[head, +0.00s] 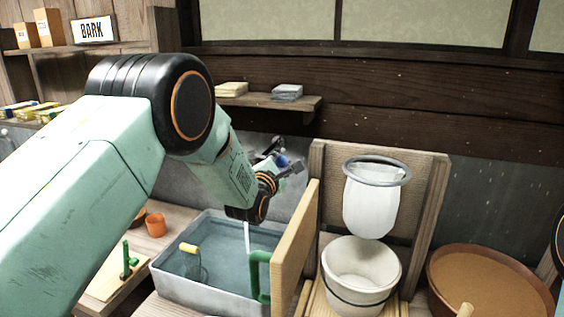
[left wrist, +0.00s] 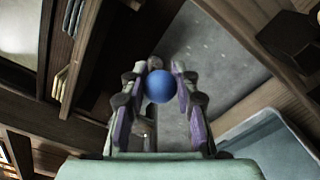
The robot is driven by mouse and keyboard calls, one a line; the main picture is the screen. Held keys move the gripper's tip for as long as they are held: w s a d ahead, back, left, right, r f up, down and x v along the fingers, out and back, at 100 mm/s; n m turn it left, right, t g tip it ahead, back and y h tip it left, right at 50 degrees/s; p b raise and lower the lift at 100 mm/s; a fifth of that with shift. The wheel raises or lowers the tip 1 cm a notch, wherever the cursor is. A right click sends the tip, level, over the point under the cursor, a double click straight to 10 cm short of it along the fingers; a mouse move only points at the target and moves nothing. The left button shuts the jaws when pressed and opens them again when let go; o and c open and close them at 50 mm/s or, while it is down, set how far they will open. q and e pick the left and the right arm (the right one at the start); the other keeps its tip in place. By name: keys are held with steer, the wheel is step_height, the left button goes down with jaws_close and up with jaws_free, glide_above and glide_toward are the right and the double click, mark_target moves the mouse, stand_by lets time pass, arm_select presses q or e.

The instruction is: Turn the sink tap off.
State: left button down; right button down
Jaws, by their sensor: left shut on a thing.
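The tap's blue ball knob (head: 282,161) shows at the grey back wall, partly hidden by my left gripper (head: 287,167). In the left wrist view the blue knob (left wrist: 159,87) sits between the two fingers of my left gripper (left wrist: 160,82), which are shut on it. The tap body is mostly hidden behind my left arm. A thin pale stream of water (head: 247,237) falls below my wrist into the grey sink (head: 185,290), which holds water. My right gripper is not in view.
A yellow-topped glass item (head: 190,249) stands in the sink. A wooden board (head: 295,245) and a green handle (head: 254,270) are at its right. Further right are a hanging white bag (head: 370,205), a white bucket (head: 360,275) and a round brown tub (head: 438,262). A shelf (head: 260,101) is above.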

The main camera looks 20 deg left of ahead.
arm_select(q)
steer(key=shift+w, duration=0.1)
steer(key=shift+w+d+f+n+y+b, duration=0.15)
steer(key=shift+w+n+y+b, duration=0.3)
steer(key=shift+y+b, duration=0.3)
steer(key=shift+w+n+y+b, duration=0.6)
steer(key=shift+n+y, duration=0.15)
steer(key=shift+y, duration=0.4)
steer(key=shift+s+f, duration=0.1)
steer(key=c, duration=1.6)
jaws_free()
steer(key=o, duration=0.5)
steer(key=shift+s, duration=0.1)
steer(key=shift+c, duration=0.2)
steer(key=shift+o, duration=0.7)
steer(key=shift+r, duration=0.2)
